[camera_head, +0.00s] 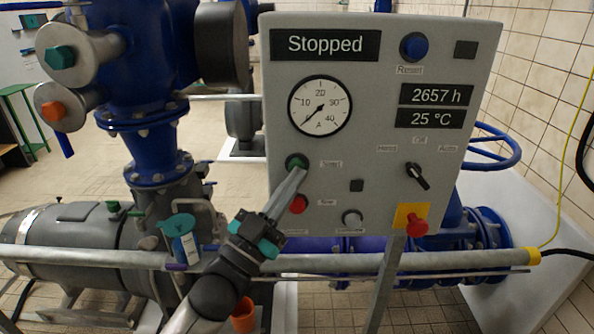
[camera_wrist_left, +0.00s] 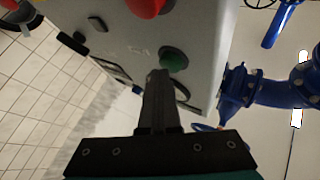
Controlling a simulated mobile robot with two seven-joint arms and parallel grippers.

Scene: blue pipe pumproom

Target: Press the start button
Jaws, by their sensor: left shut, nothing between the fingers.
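The grey control panel (camera_head: 400,75) carries a green start button (camera_head: 296,161) on its left side, below the dial gauge. The panel's screen reads "Stopped". My left gripper (camera_head: 300,172) is shut and empty, with its fingertips at the lower edge of the green button. In the left wrist view the green button (camera_wrist_left: 174,59) shows just beyond the fingertips (camera_wrist_left: 158,74); I cannot tell whether they touch it. A red button (camera_head: 299,204) sits directly below the green one, partly beside my fingers. My right gripper is not in view.
A red emergency knob (camera_head: 417,226) on a yellow plate and a black rotary switch (camera_head: 417,176) are on the panel's right. A blue reset button (camera_head: 414,46) is at the top. A grey horizontal rail (camera_head: 340,262) runs below the panel.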

